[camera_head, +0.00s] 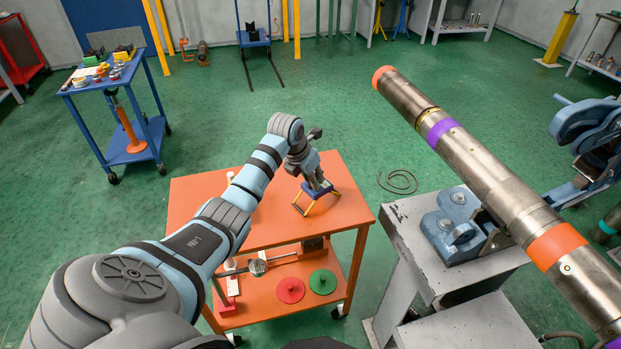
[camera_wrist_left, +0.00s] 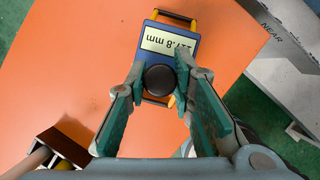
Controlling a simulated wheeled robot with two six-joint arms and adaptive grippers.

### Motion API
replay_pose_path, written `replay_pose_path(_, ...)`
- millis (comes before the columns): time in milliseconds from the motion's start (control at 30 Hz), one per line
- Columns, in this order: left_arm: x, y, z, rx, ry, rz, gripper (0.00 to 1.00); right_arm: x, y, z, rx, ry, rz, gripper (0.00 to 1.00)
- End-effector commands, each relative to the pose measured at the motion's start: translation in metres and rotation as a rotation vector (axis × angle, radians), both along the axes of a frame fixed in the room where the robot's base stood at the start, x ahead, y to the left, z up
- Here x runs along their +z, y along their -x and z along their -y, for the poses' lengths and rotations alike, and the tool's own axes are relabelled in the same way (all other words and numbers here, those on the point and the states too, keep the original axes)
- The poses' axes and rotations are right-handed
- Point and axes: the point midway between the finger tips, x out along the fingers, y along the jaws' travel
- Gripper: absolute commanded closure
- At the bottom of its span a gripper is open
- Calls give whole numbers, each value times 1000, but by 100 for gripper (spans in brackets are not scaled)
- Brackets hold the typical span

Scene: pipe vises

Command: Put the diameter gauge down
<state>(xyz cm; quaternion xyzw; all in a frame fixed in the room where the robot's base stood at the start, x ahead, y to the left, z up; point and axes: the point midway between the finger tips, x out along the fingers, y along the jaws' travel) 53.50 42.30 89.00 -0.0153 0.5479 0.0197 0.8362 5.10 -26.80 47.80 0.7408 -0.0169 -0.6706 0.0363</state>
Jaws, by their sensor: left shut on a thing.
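The diameter gauge (camera_head: 317,189) is a small blue body with a display and yellow-orange legs. It is at the right part of the orange cart's top (camera_head: 240,205). Its legs appear to reach the cart top, but I cannot tell if they touch. My left gripper (camera_head: 311,177) is above the gauge, pointing down, shut on it. In the left wrist view the gauge (camera_wrist_left: 171,42) shows a display that seems to read 117.8 mm, upside down. My left gripper's green fingertips (camera_wrist_left: 160,78) are at both sides of its black round knob. My right gripper is not in view.
The cart's lower shelf holds a red disc (camera_head: 290,290), a green disc (camera_head: 323,281) and other tools. A long metal pipe with orange and purple bands (camera_head: 480,170) slopes over the grey vise stand (camera_head: 410,235) at right. The cart top around the gauge is mostly bare.

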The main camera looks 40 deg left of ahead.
Motion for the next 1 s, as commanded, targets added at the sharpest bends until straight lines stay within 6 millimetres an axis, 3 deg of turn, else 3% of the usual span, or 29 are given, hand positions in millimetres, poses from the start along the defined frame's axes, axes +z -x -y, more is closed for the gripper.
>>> replay_pose_path(300,-2,0,-1,2,-2,3,100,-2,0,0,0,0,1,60)
replay_pose_path(333,-3,0,-1,1,-1,1,75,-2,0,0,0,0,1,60)
replay_pose_path(433,-2,0,-1,1,-1,1,59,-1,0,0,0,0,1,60)
replay_pose_path(767,0,0,-1,0,-1,1,58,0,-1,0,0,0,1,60)
replay_pose_path(867,8,2,-1,1,-3,3,58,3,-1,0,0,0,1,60)
replay_pose_path(1000,35,14,-1,-1,-6,4,58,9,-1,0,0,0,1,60)
